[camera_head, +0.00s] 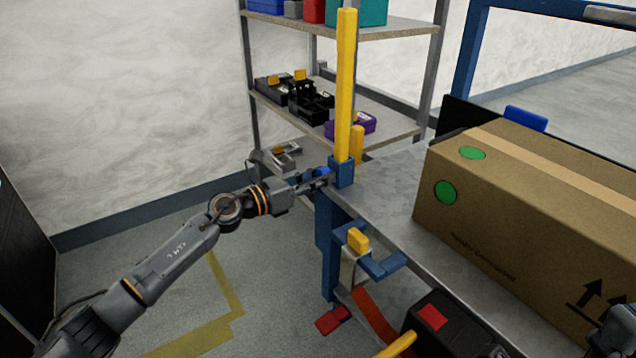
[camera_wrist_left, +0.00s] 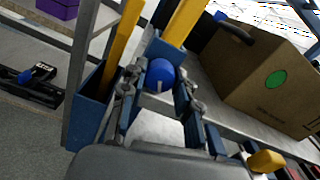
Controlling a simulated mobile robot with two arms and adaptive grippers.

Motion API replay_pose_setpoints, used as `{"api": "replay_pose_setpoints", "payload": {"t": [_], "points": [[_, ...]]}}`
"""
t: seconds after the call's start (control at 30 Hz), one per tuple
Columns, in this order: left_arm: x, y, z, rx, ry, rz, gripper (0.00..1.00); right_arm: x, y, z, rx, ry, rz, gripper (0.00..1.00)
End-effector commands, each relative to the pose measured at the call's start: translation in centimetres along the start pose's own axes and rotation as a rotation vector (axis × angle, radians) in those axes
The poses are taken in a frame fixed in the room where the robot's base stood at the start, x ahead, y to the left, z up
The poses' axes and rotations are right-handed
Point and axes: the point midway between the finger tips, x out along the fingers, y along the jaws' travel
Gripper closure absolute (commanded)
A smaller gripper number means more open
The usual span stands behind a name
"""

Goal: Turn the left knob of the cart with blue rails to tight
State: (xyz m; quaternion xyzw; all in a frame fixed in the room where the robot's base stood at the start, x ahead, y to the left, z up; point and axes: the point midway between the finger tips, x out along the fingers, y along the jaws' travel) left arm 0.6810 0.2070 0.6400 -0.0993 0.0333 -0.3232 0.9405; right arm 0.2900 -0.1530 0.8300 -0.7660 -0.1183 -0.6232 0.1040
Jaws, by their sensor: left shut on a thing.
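The cart (camera_head: 385,185) has a grey deck, a blue frame and a blue rail (camera_head: 467,62) at its far side. A blue round knob (camera_wrist_left: 160,73) sits beside the blue corner socket; it is small and partly covered in the head view (camera_head: 321,172). My left gripper (camera_head: 324,178) reaches in from the left at the cart's corner. In the left wrist view its fingers (camera_wrist_left: 160,88) are on both sides of the knob, shut on it. Any marking on the knob is not visible. A dark grey part, likely my right gripper (camera_head: 614,325), shows at the lower right edge; its fingers are unclear.
A yellow post (camera_head: 345,85) rises from the corner socket close to my left gripper. A large cardboard box (camera_head: 530,200) stands on the deck. A shelf rack (camera_head: 390,125) with several items stands behind. Floor (camera_head: 130,265) left of the cart is free.

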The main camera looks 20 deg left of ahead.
Motion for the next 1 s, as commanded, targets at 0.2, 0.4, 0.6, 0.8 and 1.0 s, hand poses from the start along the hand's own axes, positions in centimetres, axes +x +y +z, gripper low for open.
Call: {"api": "replay_pose_setpoints", "payload": {"t": [0.2,0.4,0.6,0.8,1.0], "points": [[0.0,-0.05,-0.5,0.105,0.007,-0.003,1.0,-0.9,0.01,0.2,0.0,-0.001,0.0,1.0],[0.01,-0.07,-0.44,0.154,0.008,-0.004,1.0,-1.15,0.01,0.26,0.0,-0.002,0.0,1.0],[0.0,-0.07,-0.41,0.167,0.008,-0.004,1.0,-1.19,0.01,0.28,0.0,-0.002,0.0,1.0],[0.0,-0.07,-0.42,0.167,0.009,-0.004,1.0,-1.18,0.01,0.27,0.0,-0.002,0.0,1.0],[0.0,-0.05,-0.38,0.166,0.007,-0.003,0.47,-1.18,0.02,0.27,0.0,-0.002,0.0,1.0]]}}
